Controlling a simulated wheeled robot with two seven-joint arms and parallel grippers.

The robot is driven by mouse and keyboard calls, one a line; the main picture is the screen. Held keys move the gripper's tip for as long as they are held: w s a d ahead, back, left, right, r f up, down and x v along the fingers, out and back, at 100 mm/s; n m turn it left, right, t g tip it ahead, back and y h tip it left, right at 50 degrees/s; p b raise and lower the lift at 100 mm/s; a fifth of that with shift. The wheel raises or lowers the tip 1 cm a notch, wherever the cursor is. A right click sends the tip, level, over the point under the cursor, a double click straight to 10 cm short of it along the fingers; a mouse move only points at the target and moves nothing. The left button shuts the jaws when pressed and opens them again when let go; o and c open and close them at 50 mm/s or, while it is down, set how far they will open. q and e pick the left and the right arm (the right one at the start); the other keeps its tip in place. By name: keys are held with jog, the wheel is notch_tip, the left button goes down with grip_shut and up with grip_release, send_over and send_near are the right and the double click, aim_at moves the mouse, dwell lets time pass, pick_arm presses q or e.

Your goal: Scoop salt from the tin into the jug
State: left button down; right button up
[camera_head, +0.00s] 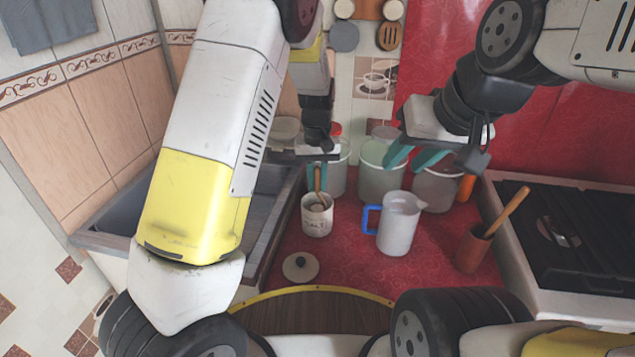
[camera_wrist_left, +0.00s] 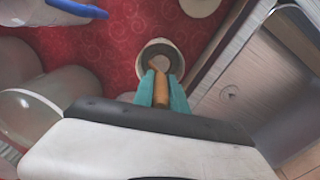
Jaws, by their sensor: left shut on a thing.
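The white tin (camera_head: 316,223) lettered SALT stands open on the red oilcloth, left of the jug. My left gripper (camera_head: 317,180) is above it, shut on the wooden handle of the scoop (camera_head: 318,190). The handle points up and the scoop's lower end is inside the tin. In the left wrist view the scoop (camera_wrist_left: 160,92) sits between the teal fingers (camera_wrist_left: 160,98), over the tin's mouth (camera_wrist_left: 158,50). The whitish jug (camera_head: 398,228) stands upright, its blue handle toward the tin. My right gripper (camera_head: 403,167) is open and empty above and behind the jug.
A round lid (camera_head: 300,267) with a dark knob lies in front of the tin. A brown pot with a wooden utensil (camera_head: 474,250) stands right of the jug, beside the stove (camera_head: 578,228). Several lidded canisters (camera_head: 378,182) stand behind. A sink (camera_head: 272,210) is at left.

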aim_at(317, 167)
pick_arm(q)
jog(key=shift+r, duration=4.05)
